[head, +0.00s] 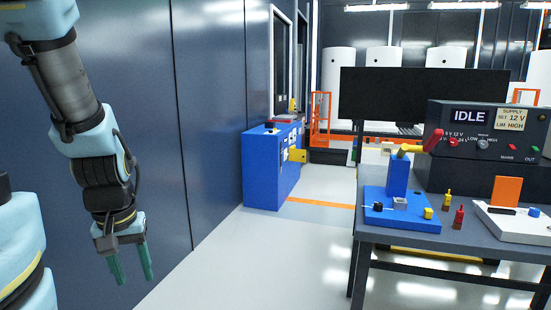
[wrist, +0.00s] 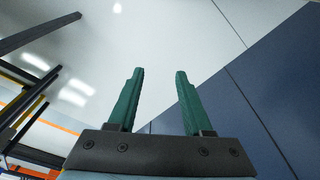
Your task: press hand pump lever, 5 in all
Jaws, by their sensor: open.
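The hand pump stands on the left part of the table in the head view, with a blue upright post (head: 398,176) on a blue base plate (head: 385,222). Its lever (head: 410,149) is yellow with a red grip (head: 433,141) and slants up to the right from the top of the post. My gripper (head: 135,280) hangs at the left of the head view, pointing down, well away from the pump. Its two green fingers are apart and empty, as the wrist view (wrist: 160,72) also shows. The pump does not show in the wrist view.
The grey table (head: 455,238) also holds a black supply box (head: 480,135) reading IDLE, a white base (head: 520,225) and small red and yellow pieces. A blue cabinet (head: 270,175) stands farther back. Dark wall panels (head: 110,180) run behind my arm. Floor between is clear.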

